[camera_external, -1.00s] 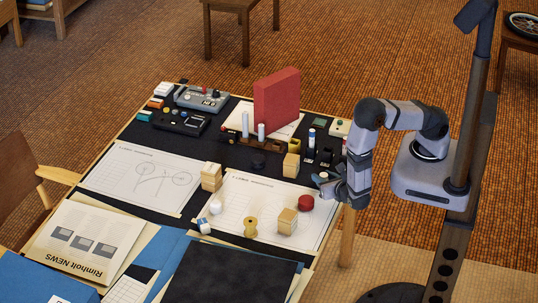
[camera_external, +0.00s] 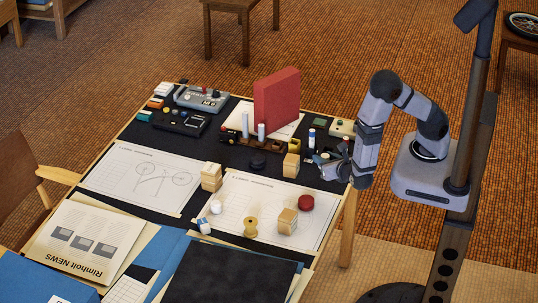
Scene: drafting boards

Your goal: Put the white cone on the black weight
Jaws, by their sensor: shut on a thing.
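My gripper (camera_external: 326,160) is above the right edge of the desk, its fingers pointing left. It is shut on a small pale thing, seemingly the white cone (camera_external: 324,156); the fingers hide most of it and its shape is hard to make out. A low round black piece, which looks like the black weight (camera_external: 258,163), lies on the dark mat in front of the brown wooden holder. Its top looks bare. My gripper is to the right of it and apart from it.
A wooden block (camera_external: 291,167) stands between my gripper and the black piece. A tall red block (camera_external: 276,103) rises behind the wooden holder (camera_external: 262,143). A red round piece (camera_external: 306,203), stacked wooden blocks (camera_external: 287,221) and a spool (camera_external: 250,227) stand on the front sheet.

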